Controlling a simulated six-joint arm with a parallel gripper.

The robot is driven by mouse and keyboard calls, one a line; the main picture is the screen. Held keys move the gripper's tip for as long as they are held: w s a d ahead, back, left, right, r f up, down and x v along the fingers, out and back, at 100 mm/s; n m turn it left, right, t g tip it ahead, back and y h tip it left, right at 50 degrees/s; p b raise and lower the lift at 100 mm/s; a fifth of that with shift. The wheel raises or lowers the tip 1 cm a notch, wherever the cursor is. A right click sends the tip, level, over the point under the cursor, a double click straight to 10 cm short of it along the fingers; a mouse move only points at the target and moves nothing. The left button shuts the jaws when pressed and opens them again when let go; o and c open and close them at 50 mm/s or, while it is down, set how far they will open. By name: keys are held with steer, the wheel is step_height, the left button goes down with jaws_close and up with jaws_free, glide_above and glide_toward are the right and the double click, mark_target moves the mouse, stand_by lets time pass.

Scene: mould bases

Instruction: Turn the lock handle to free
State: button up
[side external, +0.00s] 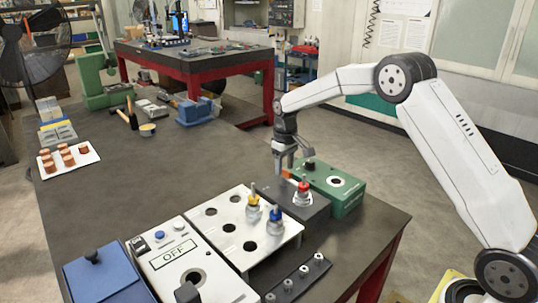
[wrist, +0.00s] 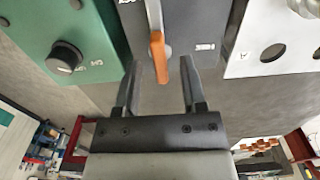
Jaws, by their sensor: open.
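The lock handle is a lever with a pale shaft and an orange end (wrist: 157,52), on a dark grey box (wrist: 208,22). In the wrist view it points down the picture, between the two fingers of my gripper (wrist: 160,68). The fingers are open, one on each side, with a visible gap to the handle. In the side view my gripper (side external: 290,158) is over the far left part of the grey box (side external: 302,209), with a bit of the orange end (side external: 288,173) showing by it. Small markings on the box are too small to read.
A green box (side external: 345,205) with a black knob (wrist: 66,57) stands beside the grey box. A white plate with holes (side external: 225,213) holds yellow and blue-topped pieces. A red-topped piece (side external: 303,193) stands at the grey box. An "OFF" panel (side external: 170,250) is nearer the camera.

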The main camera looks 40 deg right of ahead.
steer(key=shift+f, duration=0.45)
jaws_close()
